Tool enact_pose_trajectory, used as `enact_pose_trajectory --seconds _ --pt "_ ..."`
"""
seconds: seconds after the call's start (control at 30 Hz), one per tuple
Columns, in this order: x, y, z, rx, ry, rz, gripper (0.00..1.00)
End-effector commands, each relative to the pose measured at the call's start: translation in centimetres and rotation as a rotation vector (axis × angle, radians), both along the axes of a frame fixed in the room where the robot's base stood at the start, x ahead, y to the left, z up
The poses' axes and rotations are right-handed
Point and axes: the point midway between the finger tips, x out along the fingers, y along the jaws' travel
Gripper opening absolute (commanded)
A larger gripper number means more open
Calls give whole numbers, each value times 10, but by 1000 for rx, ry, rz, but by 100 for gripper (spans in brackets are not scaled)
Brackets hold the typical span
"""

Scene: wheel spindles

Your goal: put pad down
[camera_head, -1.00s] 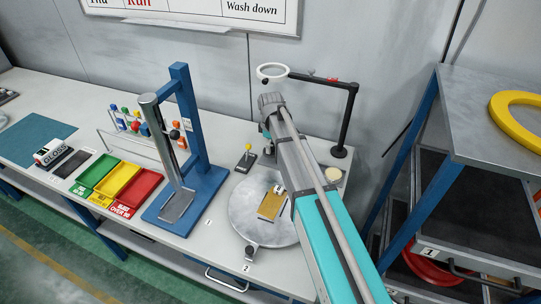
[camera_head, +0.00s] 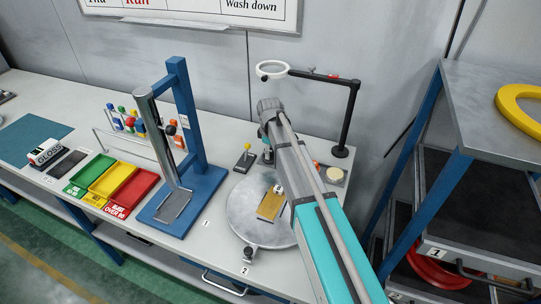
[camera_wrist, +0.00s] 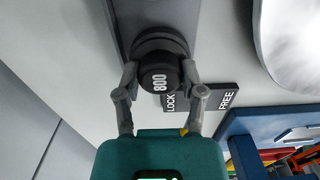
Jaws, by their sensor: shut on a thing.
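A black round pad (camera_wrist: 159,80) marked 800 is between the two fingers of my gripper (camera_wrist: 160,84) in the wrist view. The fingers are shut on it from both sides. A wider dark round part shows just behind the pad, over a grey strip (camera_wrist: 125,20); I cannot tell whether the pad touches it. In the head view my arm hides the pad and the fingers. A pale disc (camera_head: 334,174) lies on a grey holder to the right of my arm, with an orange piece (camera_head: 316,164) beside it, partly hidden.
A plate reading LOCK and FREE (camera_wrist: 226,97) lies close to my right finger. The round turntable (camera_head: 243,222) carries a tan block (camera_head: 270,205). A black post with a ring lamp (camera_head: 272,69) stands behind my arm. A blue stand (camera_head: 190,130) is to the left.

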Motion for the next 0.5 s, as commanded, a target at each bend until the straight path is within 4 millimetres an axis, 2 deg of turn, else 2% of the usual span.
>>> enact_pose_trajectory --seconds 0.5 --pt "0 1 -5 0 0 1 14"
